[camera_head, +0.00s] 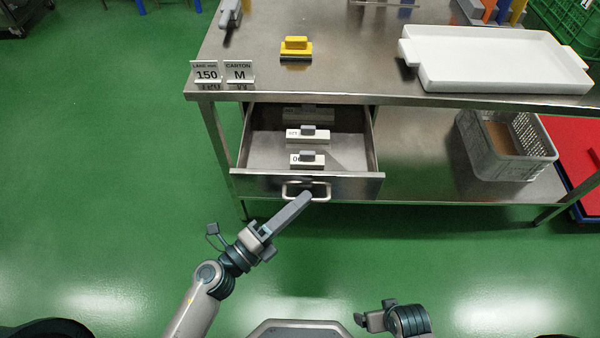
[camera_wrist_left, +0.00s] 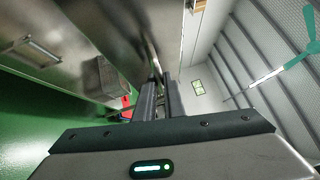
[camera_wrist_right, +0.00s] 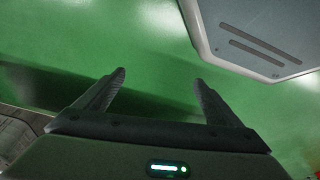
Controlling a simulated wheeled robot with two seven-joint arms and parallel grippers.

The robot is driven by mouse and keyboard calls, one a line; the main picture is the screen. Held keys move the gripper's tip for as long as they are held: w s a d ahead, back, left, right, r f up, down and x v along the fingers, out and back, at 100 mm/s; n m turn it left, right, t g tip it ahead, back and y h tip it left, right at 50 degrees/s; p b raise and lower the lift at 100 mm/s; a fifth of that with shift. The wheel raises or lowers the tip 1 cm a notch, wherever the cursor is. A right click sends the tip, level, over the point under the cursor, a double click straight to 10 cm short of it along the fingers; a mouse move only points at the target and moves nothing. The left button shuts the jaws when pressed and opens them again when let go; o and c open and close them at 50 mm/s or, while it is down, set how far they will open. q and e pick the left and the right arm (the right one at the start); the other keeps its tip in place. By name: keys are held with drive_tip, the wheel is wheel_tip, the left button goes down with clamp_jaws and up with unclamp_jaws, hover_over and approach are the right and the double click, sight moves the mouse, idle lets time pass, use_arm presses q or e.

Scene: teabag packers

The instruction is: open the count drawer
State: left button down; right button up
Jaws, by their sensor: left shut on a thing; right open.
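The drawer (camera_head: 270,185) under the steel table stands pulled out, with its inside open to view. Its bar handle (camera_head: 326,188) is on the middle of the front panel. My left gripper (camera_head: 303,198) reaches up from below and is shut on this handle. Its fingers (camera_wrist_left: 160,98) are close together in the left wrist view, where the grip itself is hard to make out. Inside the drawer lie white labelled blocks with grey grips, one near the front (camera_head: 308,164) and one behind it (camera_head: 300,136). My right gripper (camera_wrist_right: 160,78) is open and empty above the green floor.
A grey crate (camera_head: 490,160) stands on the lower shelf. The floor before the drawer is clear.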

use_arm(q)
drive_tip(key=s, duration=1)
drive_tip(key=shift+b, duration=0.4)
use_arm(e)
drive_tip(key=shift+v, duration=1.2)
drive_tip(key=shift+w, duration=0.2)
use_arm(q)
drive_tip(key=c, duration=1.8)
unclamp_jaws()
drive_tip(key=shift+c, duration=0.2)
drive_tip(key=b+v, duration=0.3)
drive_tip(key=v, duration=1.4)
drive_tip(key=shift+a+b, duration=0.15)
drive_tip(key=shift+b, duration=0.25)
use_arm(e)
wheel_tip(320, 180, up, 7)
drive_tip(key=a+t, duration=0.1)
drive_tip(key=a, duration=0.1)
drive_tip(key=shift+f+y, duration=0.15)
drive_tip(key=shift+y, duration=0.15)
